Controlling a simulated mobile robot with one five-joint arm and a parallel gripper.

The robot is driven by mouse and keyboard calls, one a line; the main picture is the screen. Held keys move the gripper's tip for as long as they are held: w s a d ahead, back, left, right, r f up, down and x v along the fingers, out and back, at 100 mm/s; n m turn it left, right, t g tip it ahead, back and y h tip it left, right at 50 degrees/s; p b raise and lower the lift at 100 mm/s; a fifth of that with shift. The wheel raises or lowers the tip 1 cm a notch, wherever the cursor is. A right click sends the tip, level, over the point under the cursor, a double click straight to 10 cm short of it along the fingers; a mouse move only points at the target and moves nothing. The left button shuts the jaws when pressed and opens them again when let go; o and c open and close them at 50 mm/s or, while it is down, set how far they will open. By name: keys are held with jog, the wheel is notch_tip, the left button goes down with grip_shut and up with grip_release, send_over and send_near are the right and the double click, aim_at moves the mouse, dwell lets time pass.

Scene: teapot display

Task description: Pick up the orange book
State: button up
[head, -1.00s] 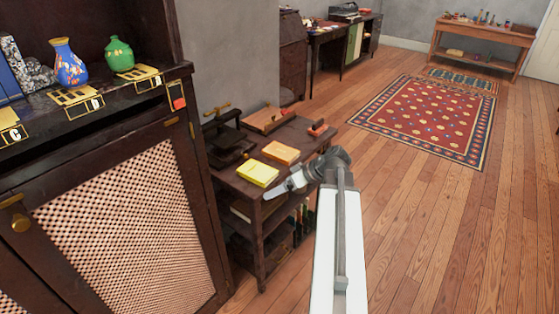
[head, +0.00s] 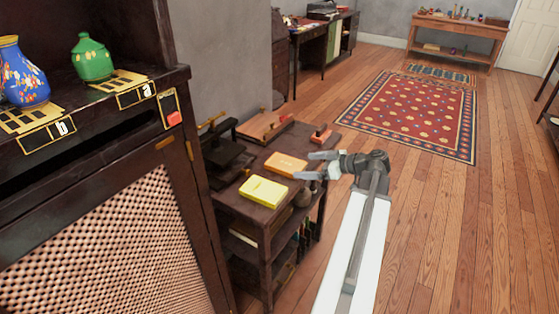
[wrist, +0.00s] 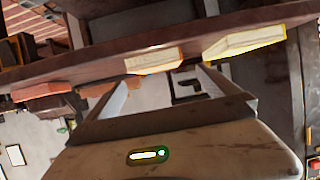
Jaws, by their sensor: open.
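The orange book (head: 286,164) lies flat on top of a small dark wooden table (head: 236,203). A yellow book (head: 263,191) lies nearer to me on the same top. My gripper (head: 312,165) is open and empty, with its fingers pointing left towards the orange book at the table's right edge. Whether the fingertips touch the book is hard to tell. In the wrist view, the orange book (wrist: 154,60) appears just beyond the gap between the fingers (wrist: 165,85), and the yellow book (wrist: 244,42) is to its right.
A dark press-like device (head: 229,150) stands at the table's left, and a wooden board (head: 263,126) lies behind. A small red-orange object (head: 321,135) is at the far corner. A cabinet with vases (head: 92,57) fills the left. Open floor lies to the right.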

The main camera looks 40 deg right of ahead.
aim_at(288, 164)
jog(key=shift+w, duration=0.25)
jog(key=b+x, duration=0.3)
jog(key=x, duration=0.4)
jog(key=shift+w+f, duration=0.15)
jog(key=shift+w, duration=0.25)
jog(key=shift+c, duration=0.3)
jog(key=c, duration=1.4)
